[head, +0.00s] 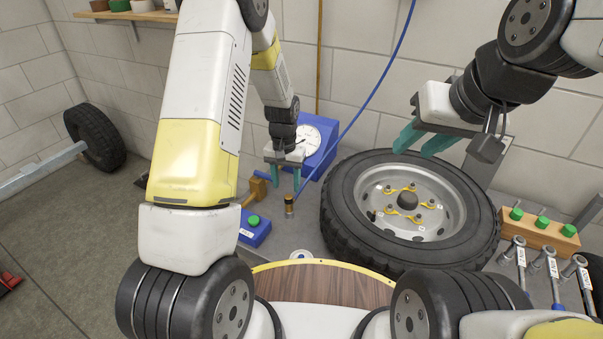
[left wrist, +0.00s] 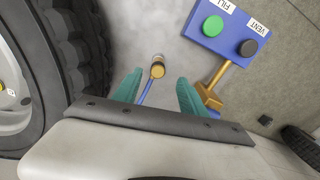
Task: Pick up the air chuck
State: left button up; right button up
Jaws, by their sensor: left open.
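The air chuck (head: 289,204), a small upright cylinder of dark and brass colour, stands on the grey surface left of the tyre. It also shows in the left wrist view (left wrist: 157,68), with a blue hose running from it between my fingers. My left gripper (head: 284,181) is open, its teal fingers pointing down just above and behind the chuck. In the left wrist view the chuck lies between and just beyond the fingertips (left wrist: 156,88), apparently not gripped. My right gripper (head: 421,143) is open and empty above the tyre's back edge.
A wheel with a black tyre (head: 345,232) lies right of the chuck. A blue box with green button (head: 254,228), a brass fitting (head: 258,188) and a blue gauge box (head: 320,128) are near. Wrenches (head: 552,268) and a wooden block (head: 540,232) are at right.

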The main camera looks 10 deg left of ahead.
aim_at(288, 196)
pick_arm(q)
jog(key=shift+w+d+f, duration=0.1)
jog(key=shift+w+f, duration=0.2)
jog(key=shift+f, duration=0.55)
notch_tip(288, 196, down, 7)
jog(key=shift+s+d+r, duration=0.1)
jog(key=shift+s, duration=0.05)
jog(key=shift+c, duration=0.3)
grip_shut()
